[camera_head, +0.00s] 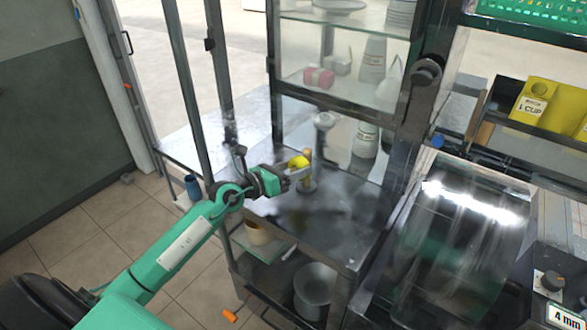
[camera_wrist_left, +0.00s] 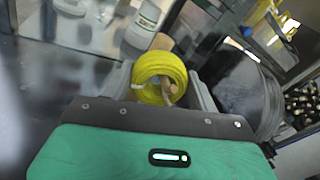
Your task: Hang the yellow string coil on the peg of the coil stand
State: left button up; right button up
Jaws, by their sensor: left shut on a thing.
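The yellow string coil (camera_head: 298,162) is between the fingers of my left gripper (camera_head: 300,171), above the dark metal counter. In the left wrist view, the ring-shaped coil (camera_wrist_left: 150,75) sits upright between the two grey fingers of the gripper (camera_wrist_left: 163,88). The wooden coil stand (camera_head: 308,185) is right at the gripper's tip, and its top (camera_wrist_left: 162,42) shows just behind the coil. A wooden peg end (camera_wrist_left: 170,88) shows within the coil's hole; I cannot tell how far it passes through. My right gripper is not in view.
The dark counter (camera_head: 325,230) is mostly bare in front of the stand. A glass-fronted shelf with bottles (camera_head: 373,60) and a pink box (camera_head: 319,78) rises behind. A metal pot (camera_head: 315,283) is on the lower shelf. Dark frame posts stand beside my arm.

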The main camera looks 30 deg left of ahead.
pick_arm(q)
jog(key=o, duration=1)
jog(key=shift+b+v, duration=2.15)
jog(key=shift+v, duration=4.8)
